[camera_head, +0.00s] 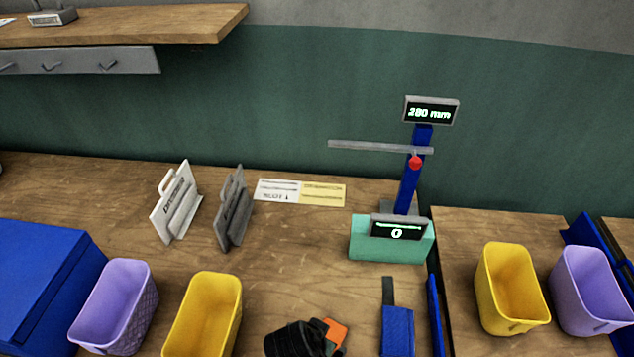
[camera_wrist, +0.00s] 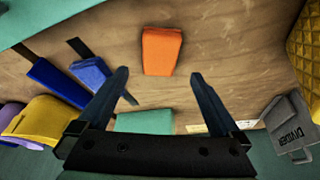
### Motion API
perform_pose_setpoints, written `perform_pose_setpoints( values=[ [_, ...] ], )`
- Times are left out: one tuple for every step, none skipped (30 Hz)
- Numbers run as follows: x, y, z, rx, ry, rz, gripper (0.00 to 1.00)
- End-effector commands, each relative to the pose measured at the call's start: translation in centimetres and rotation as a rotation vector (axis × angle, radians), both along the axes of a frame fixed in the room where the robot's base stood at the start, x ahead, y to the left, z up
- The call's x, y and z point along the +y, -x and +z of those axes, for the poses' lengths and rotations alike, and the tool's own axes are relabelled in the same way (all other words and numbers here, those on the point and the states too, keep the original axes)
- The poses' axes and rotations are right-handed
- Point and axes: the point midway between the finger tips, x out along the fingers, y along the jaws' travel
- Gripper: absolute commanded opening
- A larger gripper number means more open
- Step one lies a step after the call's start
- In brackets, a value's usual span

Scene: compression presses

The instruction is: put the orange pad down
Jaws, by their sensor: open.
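The orange pad (camera_wrist: 161,50) lies on the wooden table in the wrist view, just beyond and between my fingertips. My gripper (camera_wrist: 160,75) is open, its two dark fingers spread wide with nothing between them. In the head view the pad (camera_head: 336,329) shows at the bottom edge, partly hidden by my black gripper (camera_head: 297,341). The pad looks apart from both fingers. How high my gripper is above the table cannot be told exactly.
The press with a green base (camera_head: 365,246) and blue column (camera_head: 408,185) stands at the back, its lower display reading 0. A blue block (camera_head: 397,330) is right of the pad. Yellow (camera_head: 203,318) and purple (camera_head: 115,305) bins stand left. Bare table lies behind the pad.

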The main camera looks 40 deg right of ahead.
Motion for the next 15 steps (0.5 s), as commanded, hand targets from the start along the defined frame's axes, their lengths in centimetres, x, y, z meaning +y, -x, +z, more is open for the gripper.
perform_pose_setpoints(
  values=[
    [0.4, 0.0, 0.9, -0.003, 0.001, 0.002, 1.0],
    [0.5, 0.1, 1.3, -0.002, 0.001, 0.002, 1.0],
    [0.8, 0.2, 1.8, -0.003, 0.001, 0.002, 1.0],
    [0.9, 0.2, 2.2, -0.002, 0.001, 0.002, 1.0],
    [1.0, 0.3, 2.5, -0.002, 0.001, 0.002, 1.0],
    [1.2, 0.3, 2.9, -0.001, 0.001, 0.001, 1.0],
    [1.3, 0.4, 3.2, -0.001, 0.001, 0.001, 1.0],
    [1.4, 0.4, 3.3, 0.0, 0.001, 0.001, 1.0],
    [1.4, 0.5, 3.5, 0.0, 0.0, 0.001, 1.0],
    [1.5, 0.5, 3.7, 0.0, 0.0, 0.001, 1.0],
    [1.5, 0.5, 3.8, 0.001, 0.0, 0.001, 1.0],
    [1.6, 0.5, 3.8, 0.001, 0.0, 0.001, 1.0],
    [1.6, 0.6, 3.9, 0.001, 0.0, 0.001, 1.0],
    [1.6, 0.6, 3.9, 0.001, 0.0, 0.001, 1.0],
    [1.6, 0.6, 3.9, 0.001, 0.0, 0.001, 1.0]
  ],
)
